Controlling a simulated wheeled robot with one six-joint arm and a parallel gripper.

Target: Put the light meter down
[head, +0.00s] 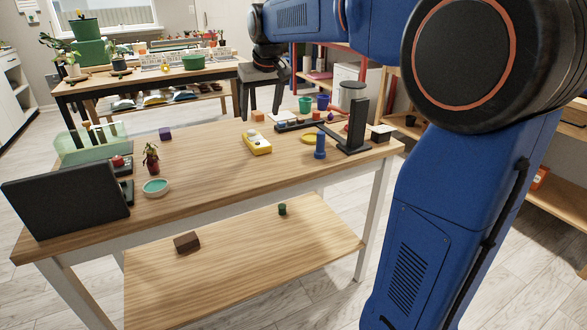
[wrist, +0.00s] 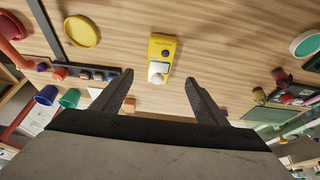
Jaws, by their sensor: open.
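The light meter (head: 257,142) is a yellow handheld device with a pale panel and a white dome. It lies flat on the wooden table (head: 210,180), near the middle of its back half. In the wrist view the light meter (wrist: 163,48) lies beyond the fingertips, roughly centred between them. My gripper (head: 260,117) is above the table, over the meter's far side, with its fingers pointing down. In the wrist view my gripper (wrist: 160,76) has its two dark fingers spread wide, with nothing held between them.
A blue cylinder (head: 320,146), a yellow dish (head: 310,138) and a black stand (head: 356,130) are to the meter's right. A purple block (head: 165,134), a teal-filled bowl (head: 156,187) and a dark screen (head: 68,196) are to its left. Bare wood surrounds the meter's near side.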

